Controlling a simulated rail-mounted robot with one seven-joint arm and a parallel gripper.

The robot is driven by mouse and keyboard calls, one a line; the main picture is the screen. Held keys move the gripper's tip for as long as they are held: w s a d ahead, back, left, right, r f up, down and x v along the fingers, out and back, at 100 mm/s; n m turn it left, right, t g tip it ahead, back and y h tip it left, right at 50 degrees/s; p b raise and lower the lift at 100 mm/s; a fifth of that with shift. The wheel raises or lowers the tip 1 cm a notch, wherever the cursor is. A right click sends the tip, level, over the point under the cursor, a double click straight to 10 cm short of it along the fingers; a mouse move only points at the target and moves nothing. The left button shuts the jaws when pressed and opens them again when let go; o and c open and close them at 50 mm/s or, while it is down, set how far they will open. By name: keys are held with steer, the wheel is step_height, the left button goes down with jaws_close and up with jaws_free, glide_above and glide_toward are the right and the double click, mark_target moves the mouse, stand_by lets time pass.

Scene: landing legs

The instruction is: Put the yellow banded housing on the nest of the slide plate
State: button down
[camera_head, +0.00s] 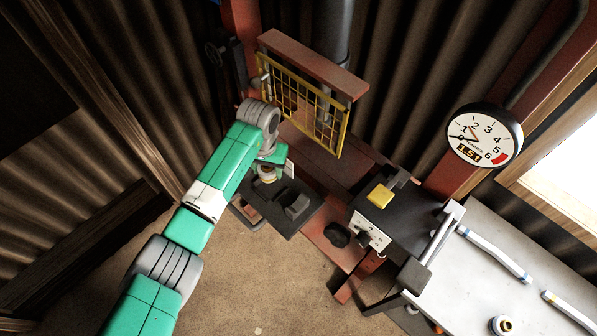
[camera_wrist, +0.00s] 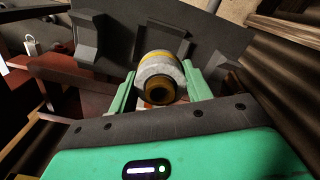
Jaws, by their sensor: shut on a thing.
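My gripper (camera_head: 268,168) is shut on the yellow banded housing (camera_head: 267,178), a short grey cylinder with a yellow band. In the wrist view the housing (camera_wrist: 160,75) sits between the two green fingers of my gripper (camera_wrist: 158,82), its dark bore facing the camera. The dark slide plate (camera_head: 262,205) is below and beside the gripper in the head view. It carries raised dark blocks of the nest (camera_head: 297,206), which also show beyond the housing in the wrist view (camera_wrist: 89,35). I cannot tell whether the housing touches the plate.
A yellow mesh guard (camera_head: 303,104) hangs behind the plate, close to my arm. A dark control box (camera_head: 398,222) with a yellow block on top stands to the right. Farther right, a pale table (camera_head: 478,280) bears white strips and another banded round part (camera_head: 502,325).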

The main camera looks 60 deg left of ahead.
steer(key=shift+f, duration=0.15)
steer(key=b, duration=0.5)
glide_above(271, 187)
step_height(271, 187, down, 4)
steer(key=shift+f, duration=0.85)
steer(key=shift+f+b, duration=0.4)
steer(key=shift+b, duration=0.05)
steer(key=c, duration=0.6)
jaws_free()
step_height(271, 187, up, 7)
steer(key=p, duration=0.7)
steer(key=shift+p, duration=0.35)
